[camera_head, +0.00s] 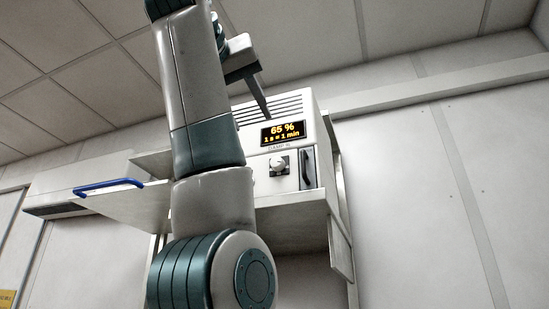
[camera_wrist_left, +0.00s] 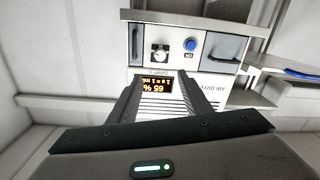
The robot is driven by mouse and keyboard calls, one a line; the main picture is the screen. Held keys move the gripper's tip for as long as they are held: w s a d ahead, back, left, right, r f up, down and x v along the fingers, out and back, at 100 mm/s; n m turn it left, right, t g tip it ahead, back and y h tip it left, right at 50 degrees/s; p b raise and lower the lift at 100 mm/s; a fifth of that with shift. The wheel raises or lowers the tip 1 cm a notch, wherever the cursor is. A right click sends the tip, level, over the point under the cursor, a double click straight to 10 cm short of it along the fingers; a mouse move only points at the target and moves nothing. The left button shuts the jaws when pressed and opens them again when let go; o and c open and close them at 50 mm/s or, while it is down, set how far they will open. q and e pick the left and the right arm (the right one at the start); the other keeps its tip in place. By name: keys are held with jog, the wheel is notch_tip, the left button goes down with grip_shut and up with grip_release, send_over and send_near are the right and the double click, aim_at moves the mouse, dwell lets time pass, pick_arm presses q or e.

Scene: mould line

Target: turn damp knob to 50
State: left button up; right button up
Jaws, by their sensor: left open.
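The damp knob (camera_head: 279,165) is a pale round knob on the front of a white box-shaped unit (camera_head: 308,122), under a display (camera_head: 283,132) that reads "65 %" and "1 s = 1 min". In the left wrist view the picture is upside down, and the knob (camera_wrist_left: 160,54) shows beyond my fingers, near the lit display (camera_wrist_left: 157,85). My left gripper (camera_head: 262,108) is in front of the unit's upper front, above the knob and apart from it. Its fingers (camera_wrist_left: 165,92) are spread with nothing between them. My right gripper is in neither view.
The unit stands on a shelf (camera_head: 290,203) against the wall. A dark handle (camera_head: 307,168) is right of the knob. A blue button (camera_wrist_left: 190,45) shows in the wrist view. A blue-handled panel (camera_head: 108,186) juts out at left. My left arm hides part of the unit.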

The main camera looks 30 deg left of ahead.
pick_arm(q)
jog(key=p, duration=0.7)
send_near(276, 161)
jog(key=p+x, duration=0.4)
jog(key=x, duration=0.4)
jog(key=shift+w+a+r+p, duration=0.1)
jog(key=shift+w+a+p, duration=0.05)
jog(key=shift+w+p, duration=0.25)
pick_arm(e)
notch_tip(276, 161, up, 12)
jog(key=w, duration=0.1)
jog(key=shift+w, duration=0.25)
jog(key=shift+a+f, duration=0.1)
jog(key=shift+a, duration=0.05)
pick_arm(q)
jog(key=c, duration=1.1)
jog(key=shift+o, duration=0.2)
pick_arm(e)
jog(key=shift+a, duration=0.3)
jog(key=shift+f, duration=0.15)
